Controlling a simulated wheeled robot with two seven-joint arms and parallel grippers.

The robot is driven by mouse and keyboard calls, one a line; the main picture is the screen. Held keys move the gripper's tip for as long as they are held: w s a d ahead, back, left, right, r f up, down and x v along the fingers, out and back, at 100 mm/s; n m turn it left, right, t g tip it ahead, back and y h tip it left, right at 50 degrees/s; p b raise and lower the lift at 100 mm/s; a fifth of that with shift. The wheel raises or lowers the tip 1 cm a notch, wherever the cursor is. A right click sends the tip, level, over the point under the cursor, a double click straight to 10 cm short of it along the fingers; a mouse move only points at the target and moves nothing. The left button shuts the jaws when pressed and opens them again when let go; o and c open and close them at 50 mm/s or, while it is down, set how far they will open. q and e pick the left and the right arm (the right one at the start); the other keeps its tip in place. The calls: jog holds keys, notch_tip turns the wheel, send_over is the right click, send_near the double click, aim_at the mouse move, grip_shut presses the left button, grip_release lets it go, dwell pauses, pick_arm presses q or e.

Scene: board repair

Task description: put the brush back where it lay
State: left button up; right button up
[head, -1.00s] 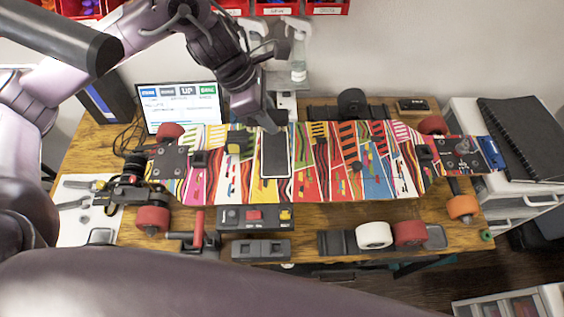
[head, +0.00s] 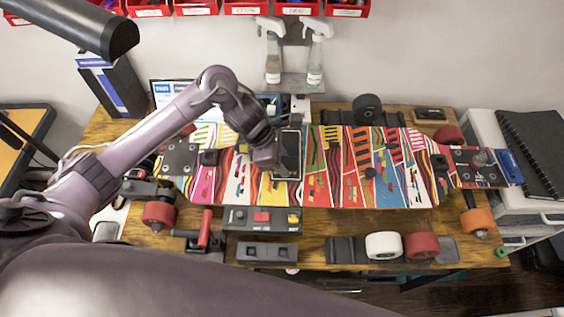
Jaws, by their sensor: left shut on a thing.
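My left gripper (head: 264,160) is low over the middle-left part of the colourful skateboard deck (head: 340,185). It is beside the left edge of a dark flat rectangle with a pale border (head: 288,150) that lies on the deck. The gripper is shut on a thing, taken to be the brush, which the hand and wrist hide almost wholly. I cannot tell whether that thing touches the deck. My right gripper is not in view.
The deck lies upside down across the wooden table (head: 330,228). Red (head: 421,245) and white (head: 383,245) wheels stand in front, beside a switch box (head: 262,220). Two spray bottles (head: 316,60) stand behind. A black notebook (head: 535,150) lies right. Little table is bare.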

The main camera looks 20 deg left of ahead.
pick_arm(q)
jog(key=shift+f, duration=0.5)
jog(key=o, duration=0.9)
jog(key=shift+r, duration=0.1)
jog(key=v, duration=1.2)
jog(key=shift+p, duration=0.3)
